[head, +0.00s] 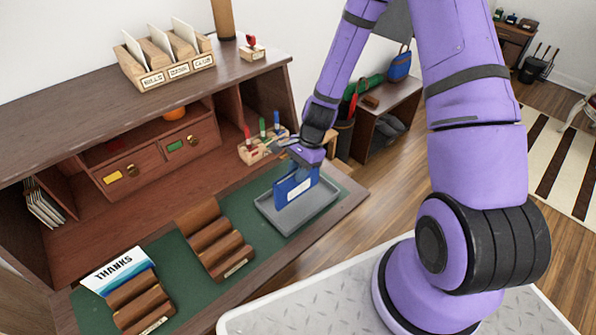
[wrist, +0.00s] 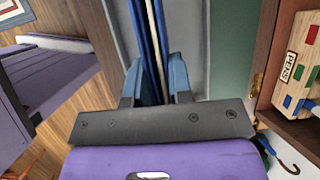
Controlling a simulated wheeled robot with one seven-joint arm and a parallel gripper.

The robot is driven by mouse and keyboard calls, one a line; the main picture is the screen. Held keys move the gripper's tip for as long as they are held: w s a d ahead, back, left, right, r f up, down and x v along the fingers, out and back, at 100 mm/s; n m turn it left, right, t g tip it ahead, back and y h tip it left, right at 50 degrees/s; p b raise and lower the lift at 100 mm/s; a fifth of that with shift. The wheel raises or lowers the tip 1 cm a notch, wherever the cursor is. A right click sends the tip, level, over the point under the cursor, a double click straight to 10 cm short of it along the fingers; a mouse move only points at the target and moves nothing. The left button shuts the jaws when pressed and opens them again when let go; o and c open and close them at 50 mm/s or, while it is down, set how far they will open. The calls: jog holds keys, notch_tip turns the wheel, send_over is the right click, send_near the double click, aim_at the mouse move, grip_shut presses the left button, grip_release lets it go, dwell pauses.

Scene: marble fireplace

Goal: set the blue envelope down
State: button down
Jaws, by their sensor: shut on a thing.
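The blue envelope (head: 296,191) stands on edge over the grey tray (head: 318,213) on the desk's green mat. A white label shows on its face. My gripper (head: 300,160) is above it, shut on its upper edge. In the wrist view the envelope (wrist: 146,50) runs edge-on between the two blue fingertips of my gripper (wrist: 157,82), with the grey tray (wrist: 205,45) beyond. I cannot tell whether its lower edge touches the tray.
A wooden pen holder (head: 262,148) stands close behind the tray. Two stepped wooden racks are to the left, one empty (head: 215,243), the other (head: 140,303) holding a THANKS card (head: 117,269). The mat (head: 252,205) between tray and empty rack is bare.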

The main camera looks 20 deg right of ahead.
jog(key=shift+f, duration=1)
jog(key=c, duration=1)
grip_release()
jog(key=shift+f, duration=0.15)
jog(key=shift+c, duration=0.2)
jog(key=v, duration=1.3)
jog(key=s+r+n+t+h, duration=0.1)
jog(key=s+r+n, duration=0.25)
jog(key=r, duration=0.65)
jog(key=s+r+n+t+h, duration=0.2)
jog(key=s+r+n, duration=0.15)
jog(key=r, duration=0.65)
jog(key=s+d+r+n+t+h, duration=0.1)
jog(key=s+d+r+n+t, duration=0.1)
jog(key=s+r+n, duration=0.5)
jog(key=shift+s+r+t, duration=0.7)
jog(key=shift+s+r, duration=1.9)
jog(key=shift+s, duration=1.6)
